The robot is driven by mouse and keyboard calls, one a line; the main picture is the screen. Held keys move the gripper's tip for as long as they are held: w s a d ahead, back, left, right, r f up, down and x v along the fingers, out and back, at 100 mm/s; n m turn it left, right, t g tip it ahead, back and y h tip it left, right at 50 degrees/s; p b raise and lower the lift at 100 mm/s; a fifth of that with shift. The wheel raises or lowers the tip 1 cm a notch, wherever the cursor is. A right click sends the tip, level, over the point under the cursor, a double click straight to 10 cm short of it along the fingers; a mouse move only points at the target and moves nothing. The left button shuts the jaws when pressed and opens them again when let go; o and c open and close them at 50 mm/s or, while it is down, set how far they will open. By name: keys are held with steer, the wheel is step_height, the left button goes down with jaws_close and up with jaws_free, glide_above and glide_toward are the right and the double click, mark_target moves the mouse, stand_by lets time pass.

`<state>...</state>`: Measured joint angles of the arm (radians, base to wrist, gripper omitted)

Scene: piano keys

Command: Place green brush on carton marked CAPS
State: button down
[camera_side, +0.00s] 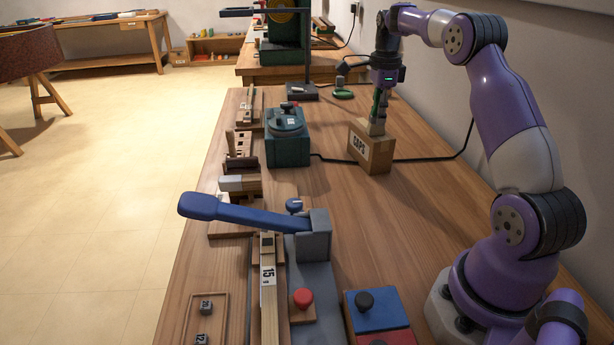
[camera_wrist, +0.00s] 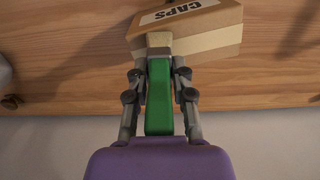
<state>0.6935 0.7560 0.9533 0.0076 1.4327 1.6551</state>
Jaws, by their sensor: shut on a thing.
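My gripper (camera_side: 381,91) points down over the cardboard carton marked CAPS (camera_side: 360,150) at the back right of the bench. It is shut on the green brush (camera_wrist: 159,95), with a finger on each side of the green handle. The brush is upright, its pale bristle end (camera_side: 377,128) lowest. The bristles meet the carton's top in both views; I cannot tell whether they press on it or hover just above. In the wrist view, the carton (camera_wrist: 205,42) lies just beyond the brush tip.
A green machine with a round top (camera_side: 288,140) stands left of the carton. A black cable (camera_side: 425,159) runs across the bench by the carton. A long blue lever (camera_side: 245,214) is nearer the front. A small green-topped item (camera_side: 343,94) sits behind. Bare wood lies in front of the carton.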

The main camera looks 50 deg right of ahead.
steer(key=c, duration=0.7)
jaws_free()
step_height(320, 180, up, 8)
steer(key=shift+f, duration=0.2)
steer(key=s+a+r+n+t+h, duration=0.1)
steer(key=a+r+n, duration=0.2)
steer(key=a+n, duration=0.45)
steer(key=s+a+r+n+t, duration=0.1)
steer(key=a+r+n+t, duration=0.15)
steer(key=a+n, duration=0.5)
steer(key=s+a+f+n, duration=0.2)
steer(key=s+a+n, duration=0.1)
steer(key=a+n, duration=0.1)
steer(key=s+a+f+n+t, duration=0.1)
steer(key=s+a+f+n, duration=0.2)
steer(key=s+a+n, duration=0.1)
steer(key=s+a+f+n+t+y, duration=0.1)
steer(key=s+a+f+n, duration=0.2)
steer(key=a+n, duration=0.1)
steer(key=shift+s+a+f, duration=0.15)
steer(key=shift+s, duration=0.1)
